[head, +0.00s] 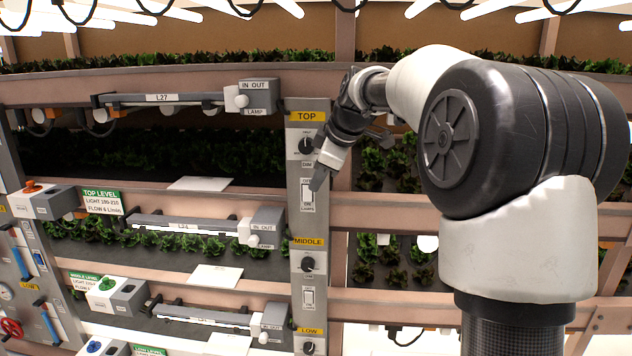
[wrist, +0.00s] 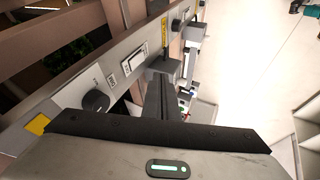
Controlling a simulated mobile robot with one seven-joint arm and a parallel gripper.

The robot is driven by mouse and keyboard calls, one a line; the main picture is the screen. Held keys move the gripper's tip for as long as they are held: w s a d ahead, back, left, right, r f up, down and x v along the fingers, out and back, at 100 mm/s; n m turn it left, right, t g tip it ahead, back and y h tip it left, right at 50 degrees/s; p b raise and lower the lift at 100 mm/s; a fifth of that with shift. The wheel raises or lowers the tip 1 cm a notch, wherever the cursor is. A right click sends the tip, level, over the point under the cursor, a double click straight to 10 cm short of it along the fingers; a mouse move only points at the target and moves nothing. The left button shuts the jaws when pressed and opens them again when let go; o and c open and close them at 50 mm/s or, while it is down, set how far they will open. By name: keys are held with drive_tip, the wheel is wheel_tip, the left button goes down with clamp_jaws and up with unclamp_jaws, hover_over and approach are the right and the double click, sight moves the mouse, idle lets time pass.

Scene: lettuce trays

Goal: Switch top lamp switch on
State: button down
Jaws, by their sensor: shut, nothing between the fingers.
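The top lamp switch (head: 307,193) is a white rocker on the grey vertical panel, below the yellow TOP label (head: 307,117) and the top knob (head: 306,146). In the wrist view the switch (wrist: 133,60) lies left of the fingers. Which way the rocker is tipped is too small to tell. My gripper (head: 319,181) is shut and empty, pointing down just right of the switch at the panel's right edge. In the wrist view my gripper (wrist: 167,70) has its fingertips beside the switch; whether they touch the panel cannot be told.
Below on the same panel are the yellow MIDDLE label (head: 308,241), the middle knob (head: 307,264) and the middle switch (head: 308,297). Lamp bars such as L27 (head: 160,98) and shelf beams lie left. Lettuce rows lie behind. Open floor (wrist: 245,70) shows right in the wrist view.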

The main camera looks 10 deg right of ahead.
sight(310, 193)
drive_tip(key=shift+w+a+f+p, duration=0.1)
drive_tip(key=shift+w+f+p, duration=0.35)
drive_tip(key=shift+w+f, duration=1.45)
drive_tip(key=shift+w+a+f+p, duration=0.1)
drive_tip(key=shift+w+f+p, duration=0.35)
drive_tip(key=shift+w+f, duration=1.4)
drive_tip(key=shift+w+r, duration=0.2)
drive_tip(key=shift+w, duration=0.05)
drive_tip(key=shift+w+f+b, duration=0.1)
drive_tip(key=shift+f+b, duration=0.3)
drive_tip(key=shift+b, duration=0.8)
drive_tip(key=shift+r+p, duration=0.3)
drive_tip(key=shift+r, duration=0.2)
drive_tip(key=shift+w+r+p, duration=0.1)
drive_tip(key=shift+r+p, duration=0.5)
drive_tip(key=shift+r, duration=0.2)
